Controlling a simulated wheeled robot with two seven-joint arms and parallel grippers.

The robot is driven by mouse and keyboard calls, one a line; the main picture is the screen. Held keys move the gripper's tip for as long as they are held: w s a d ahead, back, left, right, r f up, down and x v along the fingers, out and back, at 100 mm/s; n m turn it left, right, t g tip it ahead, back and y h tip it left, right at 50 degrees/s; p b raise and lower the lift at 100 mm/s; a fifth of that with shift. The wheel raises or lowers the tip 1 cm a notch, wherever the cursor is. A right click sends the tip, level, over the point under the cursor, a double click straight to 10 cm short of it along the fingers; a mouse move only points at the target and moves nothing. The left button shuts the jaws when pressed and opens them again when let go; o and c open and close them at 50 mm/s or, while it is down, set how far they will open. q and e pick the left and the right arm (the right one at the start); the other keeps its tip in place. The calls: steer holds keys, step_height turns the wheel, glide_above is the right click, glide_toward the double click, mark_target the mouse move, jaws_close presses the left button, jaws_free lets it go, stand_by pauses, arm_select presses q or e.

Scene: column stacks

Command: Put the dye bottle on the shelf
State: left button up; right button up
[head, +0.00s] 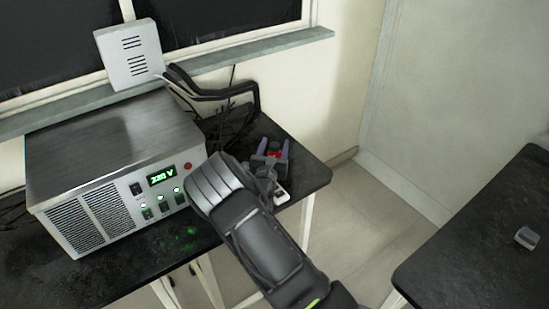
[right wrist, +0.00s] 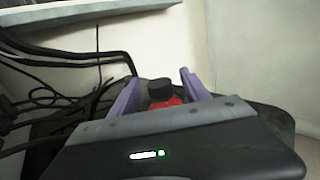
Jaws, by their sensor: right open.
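The dye bottle, red with a black cap, stands near the right end of the black table; it shows in the right wrist view (right wrist: 161,92) and as a small red patch in the head view (head: 273,153). My right gripper (head: 272,151) is open, with its purple-grey fingers on either side of the bottle; in the right wrist view (right wrist: 158,95) the bottle shows between them. I cannot tell whether the fingers touch it. The bottle's lower part is hidden by the gripper. My left gripper is not in view. No separate shelf is clear, only a grey ledge (head: 235,55) under the window.
A metal power unit (head: 115,140) with a green display fills the left of the black table (head: 305,172). A white vented box (head: 128,55) stands above it at the ledge. Black cables (head: 215,92) lie behind the gripper. Another dark table (head: 480,255) at right holds a small grey object (head: 526,238).

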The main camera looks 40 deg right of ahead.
steer(key=shift+c, duration=0.2)
jaws_close()
stand_by(0.6)
stand_by(0.8)
